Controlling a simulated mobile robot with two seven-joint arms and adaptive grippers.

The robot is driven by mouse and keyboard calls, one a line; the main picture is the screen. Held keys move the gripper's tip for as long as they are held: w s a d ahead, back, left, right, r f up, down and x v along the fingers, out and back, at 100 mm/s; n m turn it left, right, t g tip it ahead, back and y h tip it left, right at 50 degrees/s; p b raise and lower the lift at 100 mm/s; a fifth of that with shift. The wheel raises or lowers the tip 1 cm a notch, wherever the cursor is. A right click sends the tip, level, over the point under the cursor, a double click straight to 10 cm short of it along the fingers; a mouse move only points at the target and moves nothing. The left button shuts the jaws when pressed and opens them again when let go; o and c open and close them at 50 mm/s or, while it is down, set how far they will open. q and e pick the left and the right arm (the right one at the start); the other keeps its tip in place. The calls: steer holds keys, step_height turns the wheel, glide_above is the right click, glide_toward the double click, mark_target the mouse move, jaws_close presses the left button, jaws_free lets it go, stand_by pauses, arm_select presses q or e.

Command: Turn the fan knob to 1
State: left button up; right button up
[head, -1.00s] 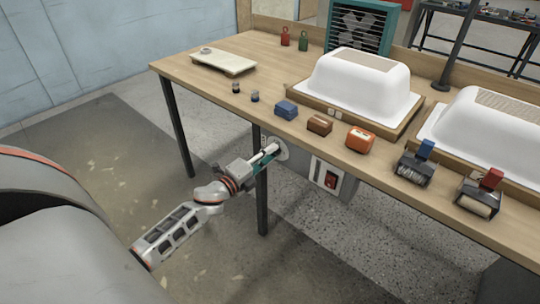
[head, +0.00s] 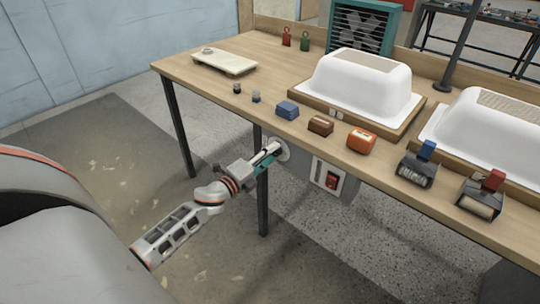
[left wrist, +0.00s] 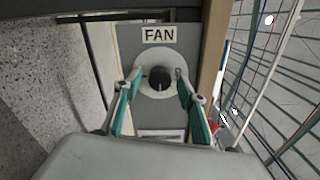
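The fan knob (left wrist: 160,79) is round and black, on a pale round dial (left wrist: 148,91) under a FAN label. A pale mark shows on the knob's lower part; I cannot read any numbers around it. My left gripper (left wrist: 158,74) is open, with one finger on each side of the knob and a visible gap to it on both sides. In the head view, my left gripper (head: 270,154) points at the dial (head: 283,150) below the table's front edge, and hides the knob. The teal-framed fan (head: 363,27) stands at the table's back. My right gripper is not in view.
The wooden table (head: 222,96) carries white tub shells (head: 365,82), small blocks (head: 288,110) and clamps. A table leg (head: 263,205) stands close beside my left gripper. A red switch (head: 331,180) sits right of the dial. The floor in front is clear.

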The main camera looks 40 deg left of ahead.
arm_select(q)
steer(key=shift+s, duration=0.1)
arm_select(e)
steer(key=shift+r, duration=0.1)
arm_select(q)
steer(key=s+a, duration=0.1)
steer(key=s, duration=1)
steer(key=shift+s, duration=0.4)
steer(key=s+d+f+n+g+p, duration=0.2)
steer(key=s+d+n+p, duration=0.1)
steer(key=s+d+n, duration=0.2)
steer(key=s+d+f+n+g+h+p, duration=0.1)
steer(key=s+d+f+n+g+p, duration=0.2)
steer(key=s+d+n, duration=0.3)
steer(key=s+d+f+n+g+p, duration=0.2)
steer(key=s+d+n, duration=0.4)
steer(key=s+d, duration=0.5)
steer(key=d+f+p, duration=0.1)
steer(key=d+p, duration=0.1)
steer(key=shift+f+g+p, duration=0.25)
steer(key=shift+g+p, duration=0.05)
steer(key=shift+p, duration=0.05)
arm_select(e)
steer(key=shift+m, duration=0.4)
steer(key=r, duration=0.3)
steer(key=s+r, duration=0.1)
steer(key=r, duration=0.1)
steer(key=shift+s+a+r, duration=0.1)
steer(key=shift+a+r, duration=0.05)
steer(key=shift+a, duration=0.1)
